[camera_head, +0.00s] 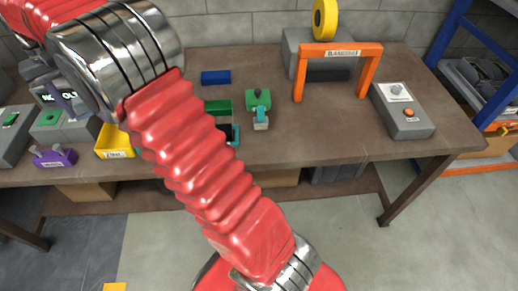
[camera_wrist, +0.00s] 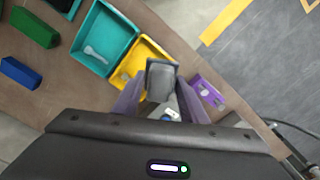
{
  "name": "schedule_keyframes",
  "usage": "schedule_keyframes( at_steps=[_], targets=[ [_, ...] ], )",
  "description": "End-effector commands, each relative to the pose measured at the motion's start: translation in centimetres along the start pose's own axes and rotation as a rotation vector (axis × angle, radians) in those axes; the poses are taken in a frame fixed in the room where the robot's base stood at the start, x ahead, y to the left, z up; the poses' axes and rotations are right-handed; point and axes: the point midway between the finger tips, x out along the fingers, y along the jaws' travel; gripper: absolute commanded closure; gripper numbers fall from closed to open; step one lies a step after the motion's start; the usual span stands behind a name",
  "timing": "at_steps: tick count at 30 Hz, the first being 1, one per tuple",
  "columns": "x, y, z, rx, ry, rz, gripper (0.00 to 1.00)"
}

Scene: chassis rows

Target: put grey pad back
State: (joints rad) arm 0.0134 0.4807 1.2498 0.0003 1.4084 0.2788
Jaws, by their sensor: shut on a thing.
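The grey pad (camera_wrist: 161,76) is a small dark grey block between the two purple fingers of my gripper (camera_wrist: 155,92) in the wrist view. The gripper is shut on it and hides its lower part. In the head view my gripper (camera_head: 62,98) is at the left, in front of a dark display, and the pad cannot be made out clearly there. In the wrist view the pad overlaps the near part of a yellow tray (camera_wrist: 145,46); its height above the bench is hard to tell. The yellow tray (camera_head: 117,143) also shows in the head view.
A purple piece (camera_head: 54,157) lies left of the yellow tray. A teal tray (camera_wrist: 88,60) holds a pale tool. Green (camera_head: 218,107) and blue (camera_head: 215,77) blocks, a green fixture (camera_head: 258,98) and an orange arch (camera_head: 371,72) stand farther right. Bare bench lies before the arch.

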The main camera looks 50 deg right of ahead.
Motion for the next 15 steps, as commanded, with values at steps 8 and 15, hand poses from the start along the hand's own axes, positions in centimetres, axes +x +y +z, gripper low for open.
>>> schedule_keyframes(
  at_steps=[8,15],
  targets=[
    [0.3,4.9,0.1,0.054,0.005,0.001,0.94],
    [1.3,14.3,2.0,0.152,0.016,0.004,0.94]
  ],
)
